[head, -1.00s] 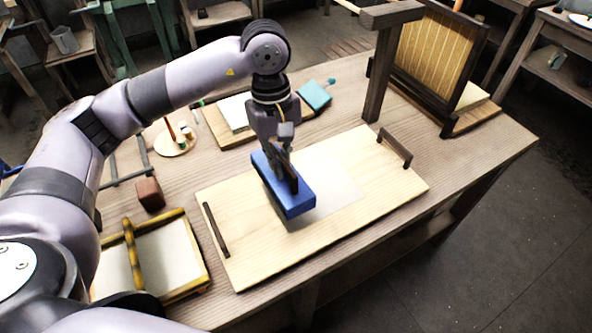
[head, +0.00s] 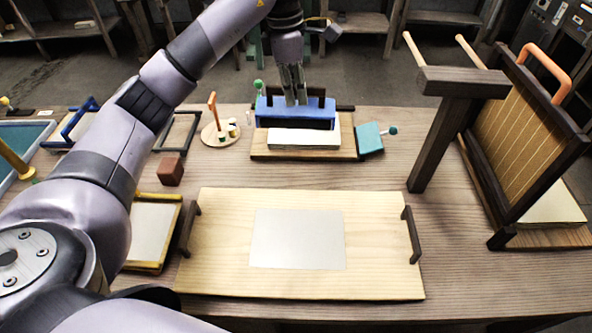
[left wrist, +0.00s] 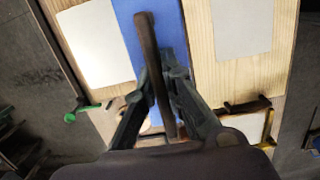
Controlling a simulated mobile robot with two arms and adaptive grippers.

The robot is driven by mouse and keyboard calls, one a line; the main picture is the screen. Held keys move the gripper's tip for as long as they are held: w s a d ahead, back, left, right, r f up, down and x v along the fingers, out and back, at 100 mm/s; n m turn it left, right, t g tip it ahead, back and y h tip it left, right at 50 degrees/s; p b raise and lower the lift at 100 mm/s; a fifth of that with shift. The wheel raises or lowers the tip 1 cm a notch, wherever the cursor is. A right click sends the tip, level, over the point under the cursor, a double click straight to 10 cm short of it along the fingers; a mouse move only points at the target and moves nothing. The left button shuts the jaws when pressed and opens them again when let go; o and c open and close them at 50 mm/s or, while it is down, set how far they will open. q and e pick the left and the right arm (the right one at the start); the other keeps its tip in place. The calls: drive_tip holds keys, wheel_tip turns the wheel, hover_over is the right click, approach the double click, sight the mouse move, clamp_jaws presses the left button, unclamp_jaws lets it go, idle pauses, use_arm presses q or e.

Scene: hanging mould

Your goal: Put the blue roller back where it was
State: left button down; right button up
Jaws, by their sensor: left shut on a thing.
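The blue roller (head: 305,122) is a blue block with a dark handle. My left gripper (head: 293,98) is shut on that handle from above. In the head view the roller appears at the back of the table, at the far edge of the paper stack (head: 304,138); whether it touches anything below cannot be told. In the left wrist view the dark handle (left wrist: 148,45) runs between the fingers of my left gripper (left wrist: 164,78), over the roller's blue body (left wrist: 174,20). The large board (head: 220,280) with two dark handles lies in front, bearing a pale sheet (head: 297,239). My right gripper is not in view.
A teal block (head: 369,138) sits right of the stack. A round stand (head: 220,135) and a brown cube (head: 170,171) lie to the left. A wooden post (head: 435,140) and slatted frame (head: 520,140) stand at the right. A yellow-edged frame (head: 168,197) is front left.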

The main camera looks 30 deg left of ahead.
sight(290, 109)
use_arm(q)
drive_tip(key=f, duration=0.7)
drive_tip(key=shift+s+a+p, duration=0.2)
drive_tip(key=shift+a+p, duration=0.2)
wheel_tip(290, 109, down, 13)
drive_tip(key=shift+w+d+r+p, duration=0.1)
drive_tip(key=shift+r+p, duration=0.1)
drive_tip(key=shift+p, duration=0.7)
drive_tip(key=shift+f, duration=0.1)
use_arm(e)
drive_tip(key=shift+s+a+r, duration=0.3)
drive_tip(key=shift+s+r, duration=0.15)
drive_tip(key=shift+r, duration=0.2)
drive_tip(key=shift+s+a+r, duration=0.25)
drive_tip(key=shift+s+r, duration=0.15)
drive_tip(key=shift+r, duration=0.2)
